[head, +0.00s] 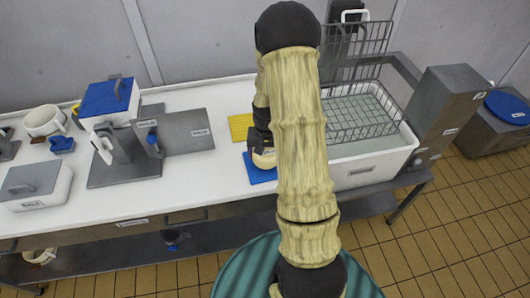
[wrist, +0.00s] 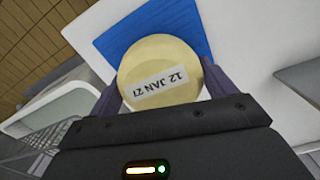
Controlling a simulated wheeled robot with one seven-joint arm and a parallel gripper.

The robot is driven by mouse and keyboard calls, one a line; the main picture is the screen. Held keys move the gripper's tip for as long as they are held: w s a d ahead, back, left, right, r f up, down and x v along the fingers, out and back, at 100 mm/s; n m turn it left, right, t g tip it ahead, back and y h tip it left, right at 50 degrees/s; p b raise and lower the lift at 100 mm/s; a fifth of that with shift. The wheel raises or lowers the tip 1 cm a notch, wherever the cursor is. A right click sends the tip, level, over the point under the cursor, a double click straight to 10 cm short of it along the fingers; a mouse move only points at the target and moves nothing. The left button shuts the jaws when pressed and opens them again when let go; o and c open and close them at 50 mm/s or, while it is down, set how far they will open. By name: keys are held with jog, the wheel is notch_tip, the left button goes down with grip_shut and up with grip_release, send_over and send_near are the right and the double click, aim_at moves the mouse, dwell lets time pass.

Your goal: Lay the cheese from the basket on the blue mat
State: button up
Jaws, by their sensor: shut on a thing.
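The cheese (wrist: 158,62) is a pale yellow round with a white date label, seen from above in the wrist view. My gripper (wrist: 163,86) is shut on it, with one dark finger on each side. In the head view the cheese (head: 264,161) shows only partly below my gripper, the rest hidden by my arm. The blue mat (head: 257,177) lies on the white worktop under the cheese; it also shows in the wrist view (wrist: 120,38). I cannot tell whether the cheese touches the mat. The wire basket (head: 365,115) is at the white vat on the right.
A yellow mat (head: 240,127) lies just behind the blue one. The white vat (head: 362,172) borders the mats on the right. A grey board (head: 188,130), a blue-lidded box (head: 108,98) and a salt box (head: 38,187) stand to the left. Worktop left of the blue mat is clear.

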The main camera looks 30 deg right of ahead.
jog(key=shift+s, duration=0.1)
jog(key=shift+f+b, duration=0.5)
jog(key=shift+f, duration=0.25)
dwell(0.6)
jog(key=o, duration=1.1)
jog(key=shift+o, duration=0.2)
jog(key=shift+r, duration=0.1)
jog(key=shift+r+p, duration=2.8)
jog(key=shift+r, duration=0.6)
jog(key=shift+a, duration=0.1)
